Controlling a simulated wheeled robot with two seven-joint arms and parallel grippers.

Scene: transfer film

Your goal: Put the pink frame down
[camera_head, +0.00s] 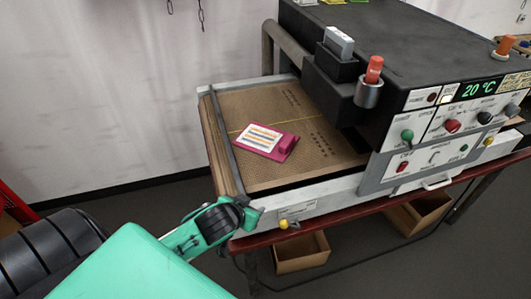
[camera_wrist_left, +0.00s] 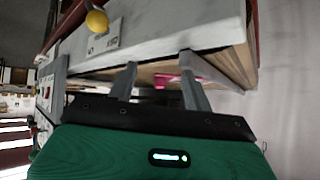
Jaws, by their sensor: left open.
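The pink frame (camera_head: 267,141) lies flat on the brown conveyor belt (camera_head: 255,112) of the machine, with a white, striped sheet on it and a small pink block at its right end. My left gripper (camera_head: 250,214) is at the near left corner of the machine, below and in front of the frame and apart from it. In the left wrist view its two fingers (camera_wrist_left: 157,72) are spread and empty. A bit of the pink frame (camera_wrist_left: 172,80) shows between them. My right gripper is in neither view.
The black oven-like machine (camera_head: 400,45) with a control panel stands to the right of the frame. A metal rail (camera_head: 310,200) with a yellow knob (camera_head: 283,224) runs along the belt's near side. Cardboard boxes (camera_head: 302,254) sit below. Bare belt surrounds the frame.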

